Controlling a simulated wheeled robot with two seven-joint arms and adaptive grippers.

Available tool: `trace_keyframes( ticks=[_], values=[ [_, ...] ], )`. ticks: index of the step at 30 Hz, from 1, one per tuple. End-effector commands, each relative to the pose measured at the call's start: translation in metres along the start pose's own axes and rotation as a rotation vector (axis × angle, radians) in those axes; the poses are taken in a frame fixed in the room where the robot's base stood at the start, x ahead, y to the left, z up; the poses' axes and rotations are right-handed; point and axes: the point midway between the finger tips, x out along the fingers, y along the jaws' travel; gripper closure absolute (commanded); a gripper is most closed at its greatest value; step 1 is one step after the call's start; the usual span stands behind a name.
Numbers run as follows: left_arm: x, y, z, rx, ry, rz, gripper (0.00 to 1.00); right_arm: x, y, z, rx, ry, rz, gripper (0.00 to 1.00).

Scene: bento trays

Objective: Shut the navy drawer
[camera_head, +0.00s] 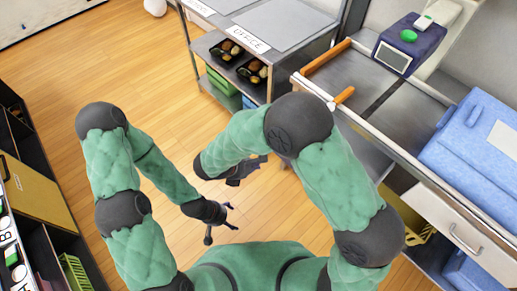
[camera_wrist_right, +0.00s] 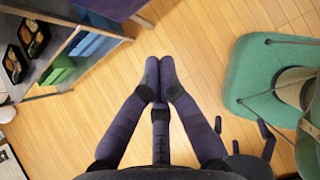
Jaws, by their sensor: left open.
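No drawer with a navy front shows clearly. A pale drawer (camera_head: 462,228) with a bar handle sits under the counter at the right of the head view. A dark purple-blue surface (camera_wrist_right: 112,7) is cut off at the top of the right wrist view; I cannot tell what it is. My right gripper (camera_head: 236,181) is over the floor in mid-view, apart from the furniture. In the right wrist view its fingertips (camera_wrist_right: 159,72) meet with nothing between them. My left gripper (camera_head: 221,223) is open and empty, lower down, over the floor.
A steel shelf unit (camera_head: 284,24) with bento trays (camera_head: 226,51) stands at the top. The counter at right bears a navy scale (camera_head: 408,42) and a blue cooler box (camera_head: 478,150). Dark shelving (camera_head: 52,232) lines the left. The wooden floor (camera_head: 150,60) between is clear.

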Motion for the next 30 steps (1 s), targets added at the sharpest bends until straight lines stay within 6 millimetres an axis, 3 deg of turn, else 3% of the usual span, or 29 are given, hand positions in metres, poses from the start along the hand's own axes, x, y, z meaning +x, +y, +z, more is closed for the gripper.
trace_keyframes(
  ticks=[4, 8, 24, 30],
  values=[
    [0.003, -0.001, 0.0, 0.001, 0.0, 0.0, 0.21, -0.014, 0.015, 0.011, -0.045, -0.085, 0.055, 1.0],
    [0.007, -0.002, 0.0, 0.001, 0.0, 0.0, 0.21, -0.006, 0.017, 0.013, -0.048, -0.094, 0.058, 1.0],
    [0.045, -0.016, -0.002, 0.001, 0.0, 0.0, 0.21, 0.09, 0.021, 0.02, -0.044, -0.089, 0.053, 1.0],
    [0.053, -0.019, -0.002, 0.0, 0.0, 0.0, 0.21, 0.104, 0.023, 0.043, -0.043, -0.089, 0.056, 1.0]
  ],
)
